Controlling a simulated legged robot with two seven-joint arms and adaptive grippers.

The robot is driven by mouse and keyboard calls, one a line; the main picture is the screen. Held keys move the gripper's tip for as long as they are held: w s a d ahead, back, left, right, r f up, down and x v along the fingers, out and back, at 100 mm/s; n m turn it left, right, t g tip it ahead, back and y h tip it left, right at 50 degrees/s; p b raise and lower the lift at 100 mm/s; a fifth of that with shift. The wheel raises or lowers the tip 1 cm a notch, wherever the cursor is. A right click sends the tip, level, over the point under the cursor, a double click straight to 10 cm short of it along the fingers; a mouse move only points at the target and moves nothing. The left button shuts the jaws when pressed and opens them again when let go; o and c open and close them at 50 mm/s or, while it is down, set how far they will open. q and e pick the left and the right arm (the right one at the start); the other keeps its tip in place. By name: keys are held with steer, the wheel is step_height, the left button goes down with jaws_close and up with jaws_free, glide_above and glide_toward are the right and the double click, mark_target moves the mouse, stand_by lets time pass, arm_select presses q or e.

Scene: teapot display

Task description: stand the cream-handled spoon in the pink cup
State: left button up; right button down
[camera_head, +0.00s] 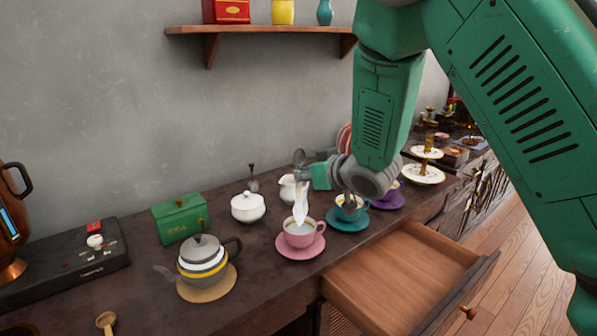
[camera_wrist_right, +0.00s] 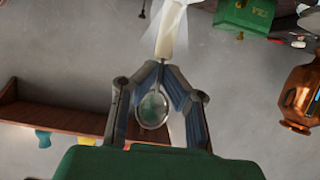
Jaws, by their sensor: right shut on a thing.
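The pink cup (camera_head: 299,239) stands upright on a pink saucer (camera_head: 287,252) in the middle of the counter. My right gripper (camera_head: 302,177) is above it, and it also shows in the right wrist view (camera_wrist_right: 158,100). It is shut on the cream-handled spoon (camera_head: 300,205), near its metal bowl. The bowl points up and the cream handle (camera_wrist_right: 166,38) points down. The handle's lower end lines up with the cup's opening; pale, steam-like haze blurs it, and I cannot tell whether it is inside. My left gripper is not in view.
A teal cup (camera_head: 347,211) on a teal saucer stands close right of the pink one. A grey teapot (camera_head: 203,256) is at left, a white sugar pot (camera_head: 248,207) behind. An open, empty drawer (camera_head: 400,275) juts out in front. A shelf (camera_head: 265,30) hangs above.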

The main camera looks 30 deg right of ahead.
mark_target(301, 197)
steer(key=shift+d+f+b, duration=0.15)
steer(key=shift+f+b, duration=0.5)
steer(key=shift+f, duration=0.15)
steer(key=shift+d+f+b, duration=0.1)
steer(key=shift+f+b, duration=0.55)
steer(key=shift+f, duration=0.15)
step_height(301, 197, down, 3)
steer(key=b, duration=0.3)
steer(key=shift+a+f, duration=0.15)
steer(key=shift+f+b, duration=1.55)
steer(key=shift+f, duration=1)
steer(key=c, duration=1.6)
jaws_free()
steer(key=v, duration=1.2)
